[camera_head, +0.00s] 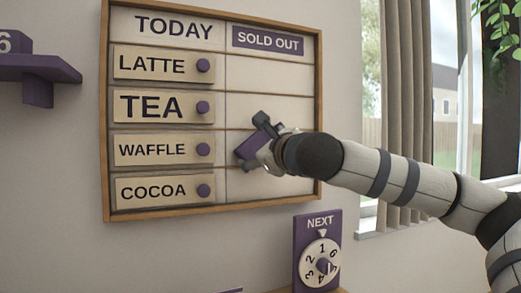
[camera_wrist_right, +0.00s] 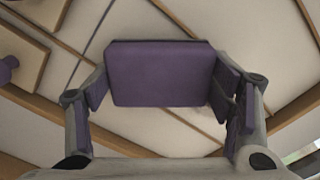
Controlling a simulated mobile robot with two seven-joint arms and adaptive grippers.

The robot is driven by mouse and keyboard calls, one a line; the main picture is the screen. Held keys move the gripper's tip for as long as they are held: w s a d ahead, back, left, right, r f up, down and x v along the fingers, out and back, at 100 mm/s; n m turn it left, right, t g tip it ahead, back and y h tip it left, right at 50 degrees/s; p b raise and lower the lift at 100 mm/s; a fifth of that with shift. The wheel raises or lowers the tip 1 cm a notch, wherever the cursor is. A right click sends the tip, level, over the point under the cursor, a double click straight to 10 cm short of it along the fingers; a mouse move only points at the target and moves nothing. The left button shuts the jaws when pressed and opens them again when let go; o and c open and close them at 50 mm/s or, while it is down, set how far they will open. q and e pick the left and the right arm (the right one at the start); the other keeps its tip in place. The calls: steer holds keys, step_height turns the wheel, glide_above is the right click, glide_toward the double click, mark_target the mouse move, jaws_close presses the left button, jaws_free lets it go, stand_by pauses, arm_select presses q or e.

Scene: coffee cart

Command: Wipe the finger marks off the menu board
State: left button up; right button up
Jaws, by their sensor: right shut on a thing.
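The menu board (camera_head: 268,77) hangs on the wall in a wooden frame, with TODAY at the top and a purple SOLD OUT plate (camera_head: 268,41) at the upper right. My right gripper (camera_head: 262,143) is at the lower part of the board's right column. It is shut on a purple block-like wiper (camera_wrist_right: 160,75), which also shows in the head view (camera_head: 247,148). The wiper is in front of the board's surface; I cannot tell whether it touches. My left gripper is not in view.
LATTE (camera_head: 155,65), TEA (camera_head: 155,106), WAFFLE (camera_head: 155,150) and COCOA (camera_head: 155,190) plates with purple knobs fill the left column. A purple NEXT dial (camera_head: 317,250) stands below the board. A purple shelf (camera_head: 38,70) is at left, and a curtain (camera_head: 407,120) and window are at right.

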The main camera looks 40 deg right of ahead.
steer(key=shift+w, duration=0.1)
steer(key=shift+d, duration=0.35)
steer(key=shift+s+d, duration=1.75)
steer(key=shift+d, duration=3.4)
steer(key=shift+w+a, duration=0.6)
steer(key=shift+a, duration=1.2)
steer(key=shift+w+a, duration=0.6)
steer(key=shift+a, duration=1.25)
steer(key=shift+w+a, duration=0.6)
steer(key=shift+a, duration=1.2)
steer(key=shift+v, duration=2.95)
